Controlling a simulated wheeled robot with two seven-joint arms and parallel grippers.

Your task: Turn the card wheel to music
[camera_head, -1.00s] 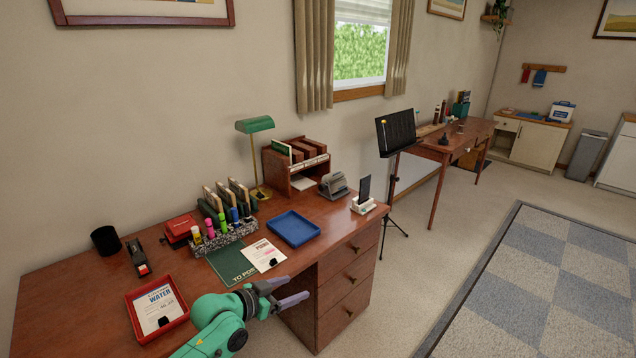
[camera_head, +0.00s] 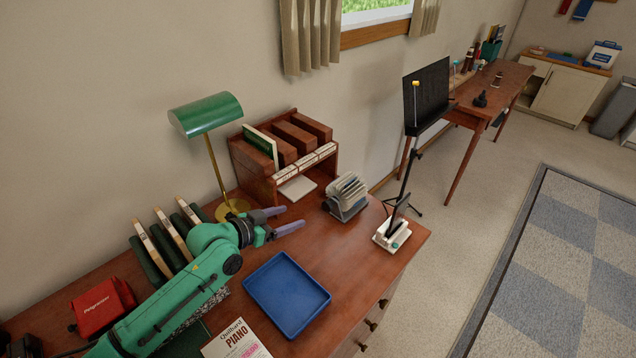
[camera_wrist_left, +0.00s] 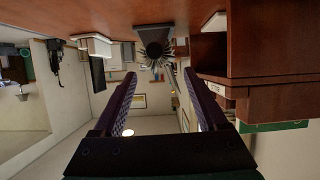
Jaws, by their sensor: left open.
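The card wheel (camera_head: 346,195) is a small grey rotary file with a fan of cards, standing on the desk right of the wooden organizer. It also shows upside down in the left wrist view (camera_wrist_left: 155,46), with its cards fanned out, lined up with the space between the fingers. My left gripper (camera_head: 293,218) is open and empty above the desk, left of the card wheel and apart from it. Its two purple fingers (camera_wrist_left: 160,84) point toward the wheel. I cannot read any lettering on the cards. My right gripper is not in view.
The wooden organizer (camera_head: 262,178) stands behind my gripper, with the green lamp (camera_head: 206,115) to its left. A blue tray (camera_head: 287,294) lies in front. A white phone stand (camera_head: 392,235) sits near the desk's right edge. A music stand (camera_head: 427,95) stands beyond.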

